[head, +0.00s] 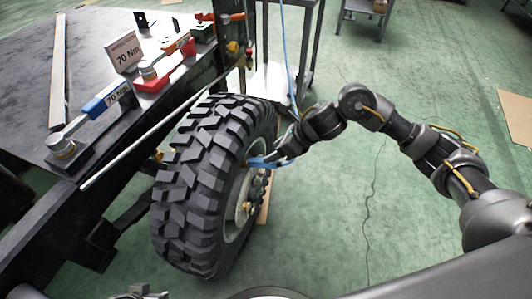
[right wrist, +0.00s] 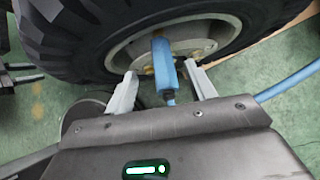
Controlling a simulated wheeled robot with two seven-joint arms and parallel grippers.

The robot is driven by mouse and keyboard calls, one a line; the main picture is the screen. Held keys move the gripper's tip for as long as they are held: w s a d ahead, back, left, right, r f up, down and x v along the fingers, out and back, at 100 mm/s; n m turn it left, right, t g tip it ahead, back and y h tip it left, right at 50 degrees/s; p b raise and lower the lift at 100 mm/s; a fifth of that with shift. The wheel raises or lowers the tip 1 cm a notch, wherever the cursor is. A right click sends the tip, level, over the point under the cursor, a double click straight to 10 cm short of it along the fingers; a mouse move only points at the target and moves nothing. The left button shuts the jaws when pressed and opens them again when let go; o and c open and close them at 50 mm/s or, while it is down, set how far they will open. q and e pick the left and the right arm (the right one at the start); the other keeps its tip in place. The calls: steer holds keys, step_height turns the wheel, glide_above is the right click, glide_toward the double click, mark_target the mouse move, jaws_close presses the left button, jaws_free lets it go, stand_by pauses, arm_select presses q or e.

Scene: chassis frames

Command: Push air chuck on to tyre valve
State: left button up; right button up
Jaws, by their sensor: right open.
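The big black knobby tyre (head: 195,185) stands upright on a pale wheel rim (head: 236,222). The blue air chuck (right wrist: 165,68) points at the rim (right wrist: 200,42) in the right wrist view. Its far end meets the rim near a brass-coloured part. The valve itself is hidden, so I cannot tell how far the chuck sits on it. My right gripper (right wrist: 163,88) is open, with one finger on each side of the chuck and a gap to both. In the head view the right gripper (head: 270,160) is beside the wheel face, by the blue chuck.
A blue hose (right wrist: 288,82) runs off to the right in the right wrist view. A dark bench (head: 30,95) with torque wrenches (head: 100,100) and a 70 Nm sign (head: 124,52) stands left of the wheel. A trolley (head: 272,85) is behind it. Green floor (head: 335,210) right of the wheel is clear.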

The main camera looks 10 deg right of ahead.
steer(key=v, duration=0.5)
steer(key=shift+d+p, duration=0.1)
steer(key=shift+p, duration=0.2)
stand_by(0.4)
